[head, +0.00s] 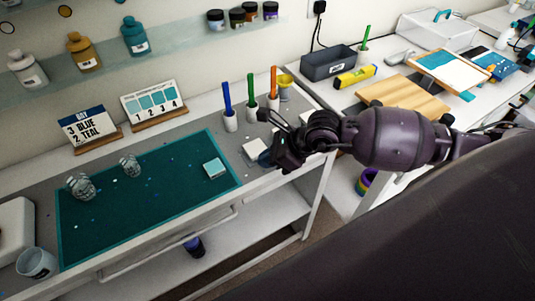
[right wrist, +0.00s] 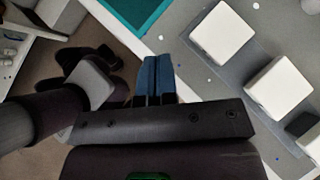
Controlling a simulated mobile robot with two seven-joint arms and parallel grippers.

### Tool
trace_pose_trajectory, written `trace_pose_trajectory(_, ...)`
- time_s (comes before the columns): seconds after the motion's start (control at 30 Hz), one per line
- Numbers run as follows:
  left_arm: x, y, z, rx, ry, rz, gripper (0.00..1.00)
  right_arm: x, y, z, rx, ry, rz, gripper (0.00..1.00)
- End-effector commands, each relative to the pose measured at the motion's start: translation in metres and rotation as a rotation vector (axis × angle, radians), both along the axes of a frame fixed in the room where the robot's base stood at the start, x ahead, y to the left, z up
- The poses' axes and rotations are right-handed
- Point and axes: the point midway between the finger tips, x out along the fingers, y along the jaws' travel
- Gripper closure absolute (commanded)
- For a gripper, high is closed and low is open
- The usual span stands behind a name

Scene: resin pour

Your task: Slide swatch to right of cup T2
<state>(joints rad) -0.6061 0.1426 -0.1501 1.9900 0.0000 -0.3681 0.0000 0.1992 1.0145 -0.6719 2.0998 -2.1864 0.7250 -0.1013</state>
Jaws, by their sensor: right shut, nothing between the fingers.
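A small pale teal square (head: 214,168), which looks like the swatch, lies on the right part of the dark teal mat (head: 66,250). Two clear, faceted cups stand on the mat: one farther left (head: 80,187) and one nearer the back (head: 130,165). No T2 label is readable on either. My right gripper (head: 278,162) is right of the mat near the bench's front edge. In the right wrist view its blue fingers (right wrist: 155,65) are together and empty, with a mat corner (right wrist: 135,10) beyond. My left gripper is not in view.
White square tiles (right wrist: 222,34) (right wrist: 278,87) lie on a grey strip beside my right gripper; one tile (head: 254,148) shows in the head view. Blue (head: 227,97), green (head: 251,90) and orange (head: 273,85) sticks stand in white holders behind. Two cards stand at the back. A bucket (head: 36,263) is front left.

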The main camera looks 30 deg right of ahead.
Motion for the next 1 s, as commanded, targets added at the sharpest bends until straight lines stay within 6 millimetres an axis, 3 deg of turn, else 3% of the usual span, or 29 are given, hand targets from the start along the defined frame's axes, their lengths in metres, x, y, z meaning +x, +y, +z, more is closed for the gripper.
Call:
trace_pose_trajectory(0.37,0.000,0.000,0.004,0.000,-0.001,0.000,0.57,0.029,0.039,-0.047,0.002,-0.001,0.001,1.00)
trace_pose_trajectory(0.63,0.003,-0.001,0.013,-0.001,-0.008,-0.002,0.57,0.048,0.064,-0.045,0.001,-0.002,0.001,1.00)
trace_pose_trajectory(1.0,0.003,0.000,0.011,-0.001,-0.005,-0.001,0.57,0.052,0.069,-0.046,0.001,0.001,0.000,1.00)
